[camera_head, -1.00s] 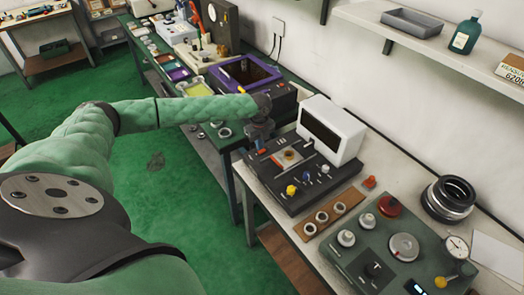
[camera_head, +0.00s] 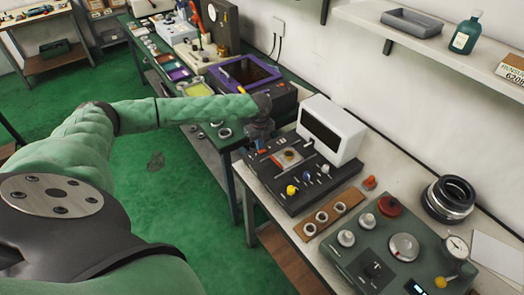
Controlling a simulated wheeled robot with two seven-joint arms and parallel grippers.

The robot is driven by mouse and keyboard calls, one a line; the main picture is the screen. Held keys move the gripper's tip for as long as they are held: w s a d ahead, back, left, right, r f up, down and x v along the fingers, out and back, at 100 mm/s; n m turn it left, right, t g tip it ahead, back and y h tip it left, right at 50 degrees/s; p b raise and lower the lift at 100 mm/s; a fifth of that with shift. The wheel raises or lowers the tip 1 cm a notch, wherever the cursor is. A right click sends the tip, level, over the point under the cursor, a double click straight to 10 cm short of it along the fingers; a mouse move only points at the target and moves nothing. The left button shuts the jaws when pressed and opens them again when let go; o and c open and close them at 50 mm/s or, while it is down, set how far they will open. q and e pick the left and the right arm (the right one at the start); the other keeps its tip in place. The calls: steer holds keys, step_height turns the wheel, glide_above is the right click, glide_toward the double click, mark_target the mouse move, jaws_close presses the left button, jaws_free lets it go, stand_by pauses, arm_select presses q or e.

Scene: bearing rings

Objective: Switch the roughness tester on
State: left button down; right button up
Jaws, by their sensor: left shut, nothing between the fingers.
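A black flat unit (camera_head: 297,198) with a white-framed screen (camera_head: 330,130) stands on the pale bench; it looks like the roughness tester, but no label is readable. Its screen is dark. Its top carries a yellow knob (camera_head: 291,190), small levers and a square plate with a brownish ring (camera_head: 290,155). My left gripper (camera_head: 260,146) is shut and empty, pointing down at the unit's far left corner. The gripper hides that corner, and I cannot tell whether it touches anything there. My right gripper is not in view.
A wooden strip with several rings (camera_head: 322,217) lies in front of the unit. A green control box (camera_head: 372,250) with knobs and a dial gauge stands nearer right. Black rings (camera_head: 449,199) are stacked by the wall. A purple-rimmed box (camera_head: 243,74) stands behind the gripper.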

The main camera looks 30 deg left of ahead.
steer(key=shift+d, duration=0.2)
